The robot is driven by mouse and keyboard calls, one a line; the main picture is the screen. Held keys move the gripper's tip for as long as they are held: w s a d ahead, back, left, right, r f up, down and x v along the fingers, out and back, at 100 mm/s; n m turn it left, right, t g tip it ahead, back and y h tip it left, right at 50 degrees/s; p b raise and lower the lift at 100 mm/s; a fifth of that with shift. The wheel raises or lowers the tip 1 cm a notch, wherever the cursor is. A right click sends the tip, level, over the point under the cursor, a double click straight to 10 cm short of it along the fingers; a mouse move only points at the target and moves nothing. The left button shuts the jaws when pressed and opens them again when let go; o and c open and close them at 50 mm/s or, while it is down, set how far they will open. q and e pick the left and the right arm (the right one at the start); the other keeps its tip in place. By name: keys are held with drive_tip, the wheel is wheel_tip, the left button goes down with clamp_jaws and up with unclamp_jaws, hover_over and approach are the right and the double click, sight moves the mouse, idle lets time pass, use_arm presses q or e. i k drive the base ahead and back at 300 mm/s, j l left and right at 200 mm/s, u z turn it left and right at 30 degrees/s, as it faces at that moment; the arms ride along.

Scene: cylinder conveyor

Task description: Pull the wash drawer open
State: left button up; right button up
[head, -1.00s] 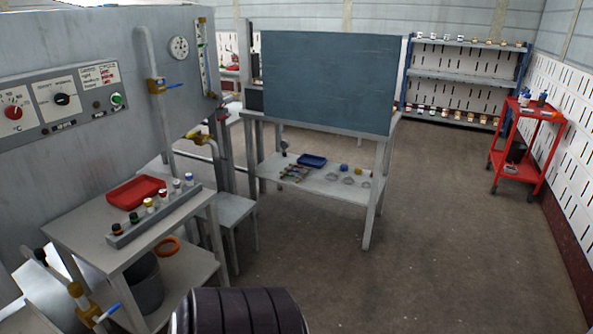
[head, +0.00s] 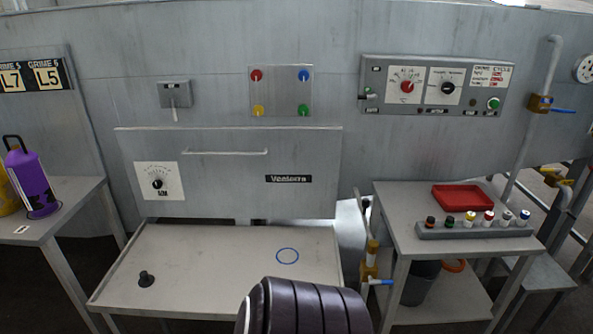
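A wide grey panel (head: 235,195) with a thin horizontal handle (head: 225,152) is set low on the grey machine wall. I take it to be the wash drawer front; no open drawer box shows. It bears a white dial plate (head: 157,181) at its left and a dark nameplate (head: 288,179) at its right. Nothing touches the handle. Neither gripper is in view. A dark ribbed part of my own body shows at the bottom centre and covers part of the shelf below the panel.
A side table (head: 400,215) with a red tray (head: 465,197) stands right. A purple canister (head: 32,180) stands on the left table (head: 75,192).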

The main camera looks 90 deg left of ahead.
sight(210, 172)
drive_tip(key=u, duration=3.25)
